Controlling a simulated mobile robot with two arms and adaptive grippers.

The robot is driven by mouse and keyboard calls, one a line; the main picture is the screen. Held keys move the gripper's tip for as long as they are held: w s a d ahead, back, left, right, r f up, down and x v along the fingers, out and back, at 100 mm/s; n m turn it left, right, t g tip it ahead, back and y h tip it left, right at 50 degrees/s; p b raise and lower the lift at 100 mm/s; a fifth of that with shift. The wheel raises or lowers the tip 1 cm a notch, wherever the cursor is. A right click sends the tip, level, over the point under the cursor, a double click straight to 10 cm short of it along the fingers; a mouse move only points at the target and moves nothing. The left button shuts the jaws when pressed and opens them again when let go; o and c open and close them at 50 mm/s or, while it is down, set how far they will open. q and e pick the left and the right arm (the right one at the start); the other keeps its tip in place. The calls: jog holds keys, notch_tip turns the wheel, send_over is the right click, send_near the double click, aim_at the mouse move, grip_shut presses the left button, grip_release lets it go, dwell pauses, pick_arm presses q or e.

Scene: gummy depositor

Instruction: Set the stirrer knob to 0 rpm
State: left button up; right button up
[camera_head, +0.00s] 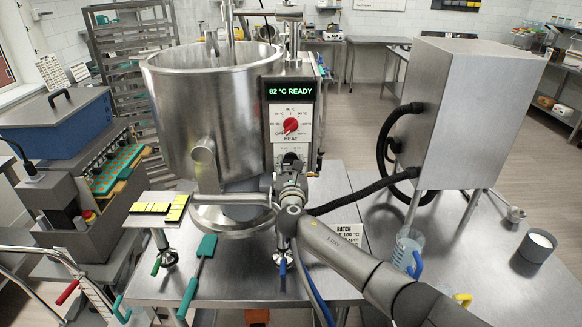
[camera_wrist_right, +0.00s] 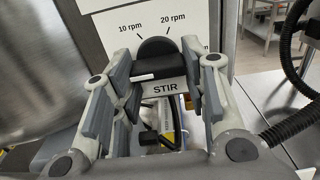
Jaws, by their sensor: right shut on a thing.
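The stirrer knob (camera_wrist_right: 157,47) is dark and round, on a white plate marked STIR, with "10 rpm" and "20 rpm" printed above it. In the right wrist view my right gripper (camera_wrist_right: 158,72) has its two fingers on either side of the knob, shut on it. In the head view the right gripper (camera_head: 291,165) is at the lower plate of the control panel (camera_head: 306,125), hiding the knob there. The knob's pointer and the 0 mark cannot be made out. My left gripper is not in view.
A red heat knob (camera_head: 291,125) sits just above, under a display (camera_head: 290,91) reading "82 °C READY". The steel kettle (camera_head: 205,115) stands left of the panel. A black hose (camera_head: 365,194) runs to a steel cabinet (camera_head: 465,110) at right. A jug (camera_head: 407,250) stands on the table.

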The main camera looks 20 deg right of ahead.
jog(key=o, duration=1)
jog(key=v, duration=1.2)
